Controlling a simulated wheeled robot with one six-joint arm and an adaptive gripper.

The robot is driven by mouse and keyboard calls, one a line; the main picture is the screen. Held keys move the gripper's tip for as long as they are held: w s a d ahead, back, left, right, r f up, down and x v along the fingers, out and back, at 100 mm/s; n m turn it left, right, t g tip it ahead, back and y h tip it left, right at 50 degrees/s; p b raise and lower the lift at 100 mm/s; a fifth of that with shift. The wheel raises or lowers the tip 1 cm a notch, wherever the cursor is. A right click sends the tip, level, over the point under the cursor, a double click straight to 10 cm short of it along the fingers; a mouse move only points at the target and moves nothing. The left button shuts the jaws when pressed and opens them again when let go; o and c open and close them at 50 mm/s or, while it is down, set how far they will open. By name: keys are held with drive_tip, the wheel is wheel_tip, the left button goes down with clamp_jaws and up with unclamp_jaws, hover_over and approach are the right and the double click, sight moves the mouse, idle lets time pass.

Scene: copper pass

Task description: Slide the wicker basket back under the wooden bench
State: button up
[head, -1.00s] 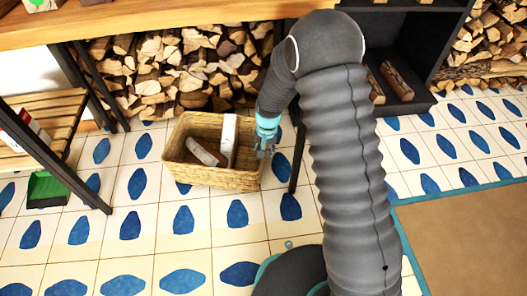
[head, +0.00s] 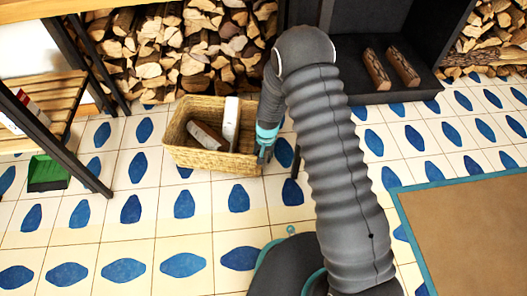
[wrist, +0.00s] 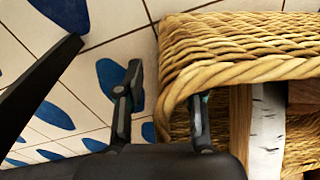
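The wicker basket (head: 207,161) stands on the tiled floor in front of the wooden bench (head: 52,7), whose top and dark legs show at upper left. My gripper (head: 264,155) is at the basket's right side in the head view. In the wrist view, my gripper (wrist: 165,102) is open astride the basket's rim (wrist: 245,72). One finger is outside over the floor, with a visible gap to the wicker. The other finger is inside the basket, close to the wall. Whether either finger touches the wicker is unclear.
The basket holds a pale birch log (head: 231,122) and a brown log (head: 205,136). Stacked firewood (head: 185,58) lies behind it. A slatted shelf (head: 38,108) and a green dustpan (head: 48,173) are at left. A dark open box (head: 420,93) and brown mat (head: 470,230) are at right.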

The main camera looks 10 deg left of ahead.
drive_tip(key=shift+f, duration=0.35)
clamp_jaws()
drive_tip(key=shift+a, duration=0.2)
drive_tip(key=a, duration=0.4)
drive_tip(key=shift+w, duration=0.2)
idle(0.4)
